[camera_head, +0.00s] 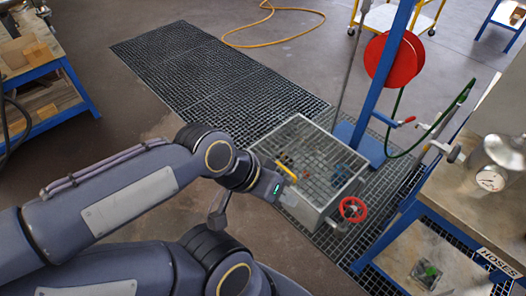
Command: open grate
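A grey metal box with a mesh grate (318,150) on its top stands on the floor grating, right of the middle. The grate looks level on the box, and some coloured items show through its bars. My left gripper (286,172) is at the left edge of the box, with yellow parts at its tip over the rim. Whether its fingers touch or hold the grate is too small to tell. My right arm shows at the bottom, but its gripper is not in view.
A red valve wheel (352,209) is at the box's front right corner. A blue post (389,75) with a red hose reel (394,59) stands behind. A workbench (455,190) is close on the right. Open floor grating (200,70) lies at the back left.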

